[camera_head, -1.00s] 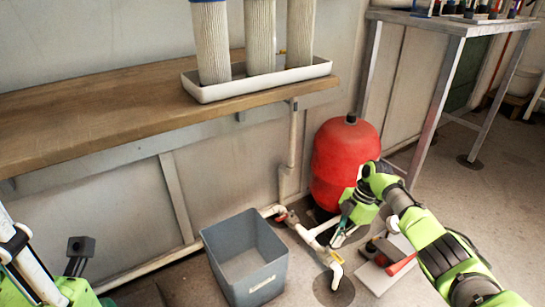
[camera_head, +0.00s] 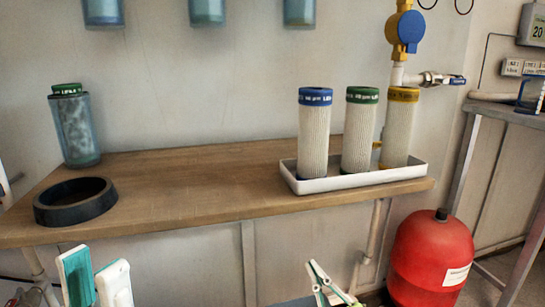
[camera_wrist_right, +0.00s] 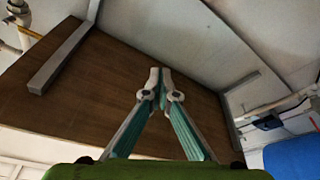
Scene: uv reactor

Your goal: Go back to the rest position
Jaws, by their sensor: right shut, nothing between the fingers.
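My left gripper (camera_head: 94,268) shows at the bottom left of the head view, pointing up in front of the bench. Its two pale, teal-padded fingers stand apart with nothing between them. My right gripper (camera_head: 315,272) shows at the bottom, right of the middle, below the bench's front edge and left of the red tank. In the right wrist view its fingers (camera_wrist_right: 160,75) meet at the tips, with nothing held. The arms behind both grippers are mostly out of the head view.
The red tank (camera_head: 430,258) stands at the right. The bench's underside (camera_wrist_right: 75,95) fills much of the right wrist view.

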